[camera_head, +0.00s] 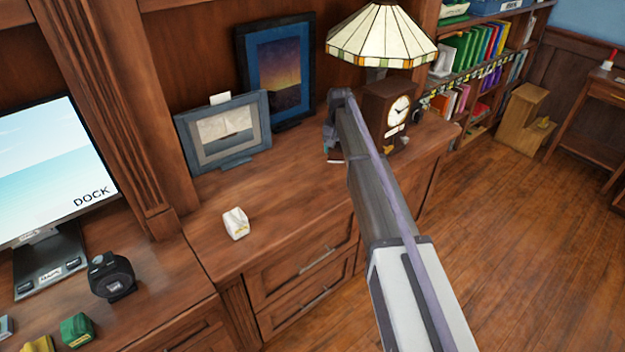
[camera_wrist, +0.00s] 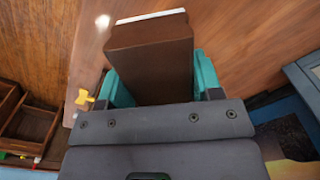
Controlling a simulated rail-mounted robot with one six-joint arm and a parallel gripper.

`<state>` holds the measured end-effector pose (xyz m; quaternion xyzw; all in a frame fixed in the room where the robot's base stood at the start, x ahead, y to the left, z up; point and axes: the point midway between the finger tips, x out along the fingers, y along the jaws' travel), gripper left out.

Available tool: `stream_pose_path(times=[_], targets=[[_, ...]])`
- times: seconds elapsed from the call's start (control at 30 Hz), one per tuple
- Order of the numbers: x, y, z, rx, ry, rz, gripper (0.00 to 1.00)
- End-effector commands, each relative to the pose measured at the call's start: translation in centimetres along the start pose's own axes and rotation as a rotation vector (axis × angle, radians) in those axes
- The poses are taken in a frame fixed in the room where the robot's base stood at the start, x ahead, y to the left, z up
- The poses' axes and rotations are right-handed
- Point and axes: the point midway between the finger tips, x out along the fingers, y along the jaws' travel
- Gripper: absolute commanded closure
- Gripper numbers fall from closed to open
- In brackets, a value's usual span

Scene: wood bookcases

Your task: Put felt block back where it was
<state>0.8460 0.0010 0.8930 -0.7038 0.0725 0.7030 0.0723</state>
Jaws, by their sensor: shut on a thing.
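My gripper (camera_head: 333,143) is over the wooden cabinet top, between the framed pictures and the clock. In the wrist view my gripper (camera_wrist: 162,78) has its teal fingers shut on a dark brown block (camera_wrist: 150,55) with a white strip along its far end. This looks like the felt block. In the head view the arm and gripper mostly hide it; only a small dark and white bit shows below the fingers. I cannot tell whether it touches the cabinet top (camera_head: 285,195).
A mantel clock (camera_head: 388,112) and a stained-glass lamp (camera_head: 382,38) stand close right of my gripper. Two framed pictures, sunset (camera_head: 277,68) and boat (camera_head: 224,131), stand to its left. A small white object (camera_head: 236,223) sits front left. The cabinet top between is clear.

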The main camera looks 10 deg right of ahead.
Motion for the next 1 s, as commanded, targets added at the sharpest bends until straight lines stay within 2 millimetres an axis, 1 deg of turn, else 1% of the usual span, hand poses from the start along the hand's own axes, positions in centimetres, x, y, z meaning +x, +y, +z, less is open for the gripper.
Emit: stream_pose_path(times=[0.17,0.27,0.4,0.43,0.5,0.6,0.63,0.67,0.8,0.83,0.87,1.0], targets=[[0.2,0.0,0.0,0.0,0.0,0.0,0.67],[1.9,0.0,0.0,0.0,0.0,0.0,0.67],[5.7,0.0,0.0,0.0,0.0,0.0,0.67],[6.3,0.0,0.0,0.0,0.0,0.0,0.67],[6.9,0.0,0.0,0.0,0.0,0.0,0.67],[6.5,0.0,0.0,0.0,0.0,0.0,0.67],[6.7,0.0,0.0,0.0,0.0,0.0,0.67],[7.1,0.0,0.0,0.0,0.0,0.0,0.67],[10.1,0.0,0.0,0.0,0.0,0.0,0.67],[10.5,0.0,0.0,0.0,0.0,0.0,0.67],[10.6,0.0,0.0,0.0,0.0,0.0,0.67],[10.0,0.0,0.0,0.0,0.0,0.0,0.66]])
